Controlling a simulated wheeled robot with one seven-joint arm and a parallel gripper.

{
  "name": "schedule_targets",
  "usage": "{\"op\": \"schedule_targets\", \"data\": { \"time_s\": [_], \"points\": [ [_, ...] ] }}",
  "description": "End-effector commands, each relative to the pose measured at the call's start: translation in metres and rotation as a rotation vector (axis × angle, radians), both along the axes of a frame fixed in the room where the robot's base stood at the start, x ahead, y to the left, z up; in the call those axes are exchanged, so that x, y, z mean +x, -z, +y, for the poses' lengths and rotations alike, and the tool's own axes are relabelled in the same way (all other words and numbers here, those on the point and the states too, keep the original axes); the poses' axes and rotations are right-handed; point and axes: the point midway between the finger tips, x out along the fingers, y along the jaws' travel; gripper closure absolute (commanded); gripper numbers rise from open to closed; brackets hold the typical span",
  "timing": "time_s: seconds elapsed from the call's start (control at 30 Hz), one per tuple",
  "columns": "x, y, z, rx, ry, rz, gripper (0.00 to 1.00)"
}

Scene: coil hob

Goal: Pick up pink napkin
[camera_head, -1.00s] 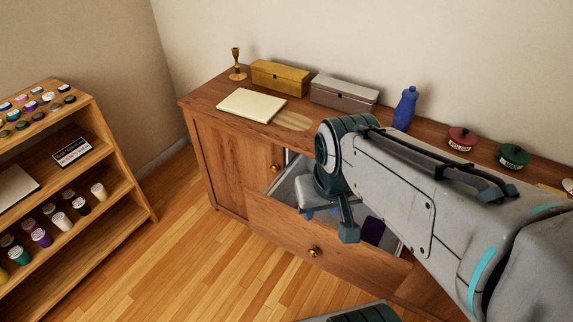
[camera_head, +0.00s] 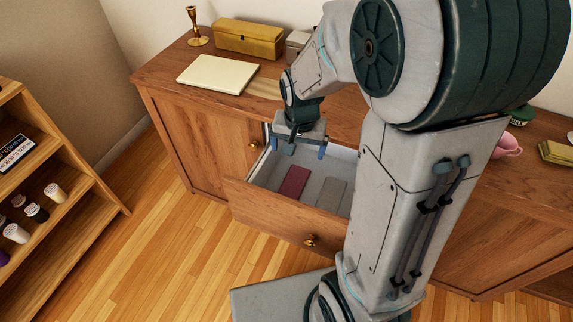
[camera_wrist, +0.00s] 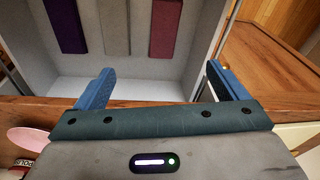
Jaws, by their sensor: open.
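The pink napkin, a dark reddish-pink folded strip (camera_head: 292,182), lies in the open drawer (camera_head: 262,200). It also shows at the upper right of the wrist view (camera_wrist: 166,28). A grey strip (camera_head: 331,194) lies beside it, and a purple strip (camera_wrist: 65,24) shows at the left of the wrist view; my arm hides the purple one in the head view. My gripper (camera_head: 298,148) is open and empty, above the back part of the drawer. Its two blue fingers (camera_wrist: 160,80) are apart from the napkin in the wrist view.
The drawer walls and the cabinet top edge are close to my gripper. On the cabinet stand a cream board (camera_head: 217,74), a yellow box (camera_head: 248,40), a candlestick (camera_head: 196,28) and a pink cup (camera_head: 508,145). A shelf (camera_head: 75,185) stands at the left.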

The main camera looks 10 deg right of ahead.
Motion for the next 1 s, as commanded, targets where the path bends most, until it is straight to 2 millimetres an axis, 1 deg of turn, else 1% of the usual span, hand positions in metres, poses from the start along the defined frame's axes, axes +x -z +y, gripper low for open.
{"op": "schedule_targets", "data": {
  "time_s": [0.03,0.1,0.2,0.3,0.57,0.8,0.9,1.0],
  "points": [
    [0.01,0.028,0.002,-0.005,0.03,0.015,0.07],
    [0.022,0.053,0.002,-0.012,0.076,0.021,0.07],
    [0.035,0.083,0.003,-0.021,0.131,0.026,0.07],
    [0.044,0.105,0.003,-0.029,0.17,0.028,0.07],
    [0.053,0.135,0.002,-0.038,0.207,0.031,0.07],
    [0.057,0.178,-0.002,-0.037,0.206,0.033,0.07],
    [0.06,0.193,-0.003,-0.037,0.205,0.031,0.07],
    [0.061,0.202,-0.004,-0.037,0.205,0.029,0.07]
  ]
}}
